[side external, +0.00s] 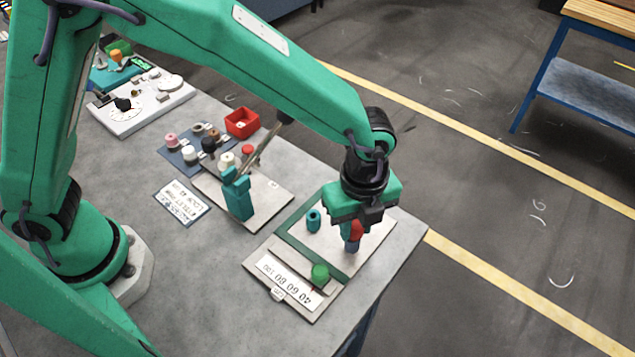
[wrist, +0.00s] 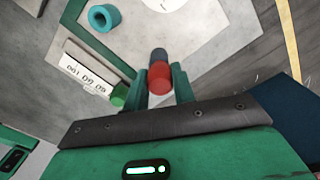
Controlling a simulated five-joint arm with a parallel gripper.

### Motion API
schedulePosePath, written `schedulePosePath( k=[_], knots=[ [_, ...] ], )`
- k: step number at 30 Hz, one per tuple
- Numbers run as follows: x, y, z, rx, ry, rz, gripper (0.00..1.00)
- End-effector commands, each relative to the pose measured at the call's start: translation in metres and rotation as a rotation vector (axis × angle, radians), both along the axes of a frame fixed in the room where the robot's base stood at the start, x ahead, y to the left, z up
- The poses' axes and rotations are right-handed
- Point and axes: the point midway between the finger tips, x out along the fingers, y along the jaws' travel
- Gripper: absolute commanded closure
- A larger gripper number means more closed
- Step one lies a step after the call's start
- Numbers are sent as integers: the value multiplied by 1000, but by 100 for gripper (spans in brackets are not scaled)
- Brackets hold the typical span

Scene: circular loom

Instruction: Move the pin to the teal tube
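The red pin (side external: 357,230) is upright under my gripper, directly over a dark blue-grey tube (side external: 352,246); I cannot tell how deep it sits in it. In the wrist view the red pin (wrist: 160,78) fills the gap between the teal fingers of my gripper (wrist: 160,86), which appears shut on it. The blue-grey tube (wrist: 159,56) shows just beyond. The teal tube (side external: 313,220) stands to the left on the same green-bordered board, with a dark opening on top. It also shows at the upper left in the wrist view (wrist: 104,17).
A green knob (side external: 320,274) stands by a numbered scale plate (side external: 288,279) in front. A teal clamp stand (side external: 238,196) with a slanted rod is to the left. Beyond it are a spool tray (side external: 180,158) and a red box (side external: 242,123). The table edge is close on the right.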

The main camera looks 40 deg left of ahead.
Motion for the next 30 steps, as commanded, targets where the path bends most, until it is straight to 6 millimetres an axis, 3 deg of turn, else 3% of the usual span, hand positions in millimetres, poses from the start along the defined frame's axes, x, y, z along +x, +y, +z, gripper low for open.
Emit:
schedulePosePath(
  k=[30],
  knots=[
    [0,0,12,0,0,0,100]
  ],
)
